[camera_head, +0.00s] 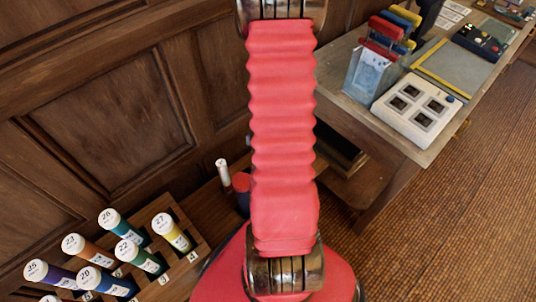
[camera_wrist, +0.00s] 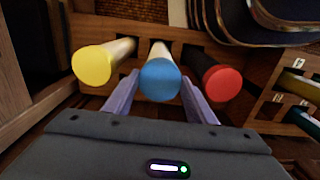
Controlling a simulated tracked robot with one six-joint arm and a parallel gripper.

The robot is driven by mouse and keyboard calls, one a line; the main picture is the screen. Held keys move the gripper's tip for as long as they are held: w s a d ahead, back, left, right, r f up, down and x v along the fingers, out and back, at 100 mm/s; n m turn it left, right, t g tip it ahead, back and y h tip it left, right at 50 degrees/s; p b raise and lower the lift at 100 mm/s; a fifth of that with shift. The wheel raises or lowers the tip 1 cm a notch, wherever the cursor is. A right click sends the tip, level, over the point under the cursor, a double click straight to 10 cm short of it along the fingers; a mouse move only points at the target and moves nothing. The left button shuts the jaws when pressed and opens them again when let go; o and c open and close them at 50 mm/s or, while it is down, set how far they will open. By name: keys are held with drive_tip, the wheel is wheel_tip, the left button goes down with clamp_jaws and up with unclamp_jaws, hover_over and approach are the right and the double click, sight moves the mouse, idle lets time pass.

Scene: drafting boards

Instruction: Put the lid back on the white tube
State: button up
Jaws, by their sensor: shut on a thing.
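In the wrist view, my gripper (camera_wrist: 160,88) has its two pale fingers on either side of a round blue lid (camera_wrist: 160,77) and is shut on it. A pale, whitish tube (camera_wrist: 158,49) shows directly behind the blue lid, in line with it. I cannot tell whether the lid is fully seated on the tube or a little apart from it. A yellow-ended tube (camera_wrist: 93,64) stands to the left and a red-ended tube (camera_wrist: 222,83) to the right, both outside the fingers. In the head view my arm hides the gripper and the lid.
In the head view, a wooden rack (camera_head: 203,246) at lower left holds several numbered tubes with white ends. A pale tube (camera_head: 223,173) stands beside my arm. A bench (camera_head: 424,151) at right carries a white device (camera_head: 417,108) and a clear holder (camera_head: 370,74). Wood panelling closes the left.

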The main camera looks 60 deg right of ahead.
drive_tip(key=o, duration=1.1)
drive_tip(key=shift+o, duration=0.3)
drive_tip(key=o, duration=0.4)
drive_tip(key=shift+r, duration=0.1)
drive_tip(key=shift+r, duration=3.4)
clamp_jaws()
